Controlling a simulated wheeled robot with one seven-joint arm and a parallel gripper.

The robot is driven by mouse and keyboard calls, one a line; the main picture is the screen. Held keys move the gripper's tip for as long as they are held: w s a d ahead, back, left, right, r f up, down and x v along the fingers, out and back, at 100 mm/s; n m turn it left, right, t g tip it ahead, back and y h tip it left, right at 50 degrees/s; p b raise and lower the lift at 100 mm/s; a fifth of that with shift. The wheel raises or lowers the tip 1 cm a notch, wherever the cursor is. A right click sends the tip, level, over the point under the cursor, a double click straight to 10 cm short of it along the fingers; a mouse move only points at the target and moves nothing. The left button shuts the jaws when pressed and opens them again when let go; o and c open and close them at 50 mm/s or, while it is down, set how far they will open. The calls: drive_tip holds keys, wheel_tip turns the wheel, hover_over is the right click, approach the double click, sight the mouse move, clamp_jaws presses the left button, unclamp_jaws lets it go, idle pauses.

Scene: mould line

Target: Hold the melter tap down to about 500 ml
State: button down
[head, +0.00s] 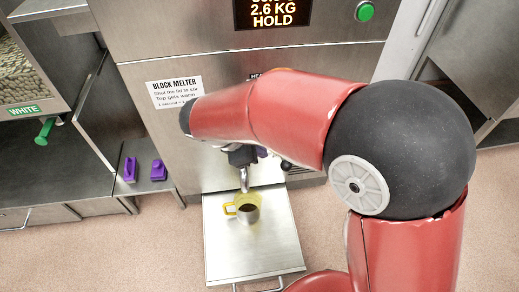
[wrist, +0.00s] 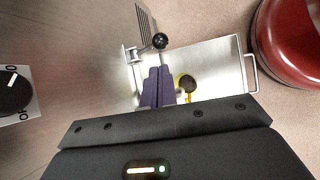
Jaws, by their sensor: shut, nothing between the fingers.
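The block melter (head: 215,115) has a metal spout (head: 244,179) at its front. A jug with a yellow handle (head: 245,213) stands under the spout with dark brown liquid inside; I cannot read its level. In the wrist view the jug (wrist: 188,84) is partly hidden behind my fingers. The tap lever ends in a black ball knob (wrist: 160,41), also seen in the head view (head: 286,165). My gripper (wrist: 160,70) has its purple fingers shut and empty, close to the knob, with a small gap in the picture. My arm hides most of the gripper in the head view.
The jug stands on a steel shelf (head: 225,260) with a front handle. The display (head: 272,14) reads 2.6 KG HOLD, with a green button (head: 365,11) beside it. A black dial (wrist: 14,90) is at the wrist view's left. Purple items (head: 158,170) lie on the left counter.

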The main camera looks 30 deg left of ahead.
sight(283, 164)
drive_tip(key=x, duration=1)
drive_tip(key=shift+w+d+f+b, duration=0.2)
drive_tip(key=shift+w+f+b, duration=0.1)
drive_tip(key=shift+b, duration=0.1)
drive_tip(key=shift+s+f, duration=0.1)
drive_tip(key=shift+f, duration=0.05)
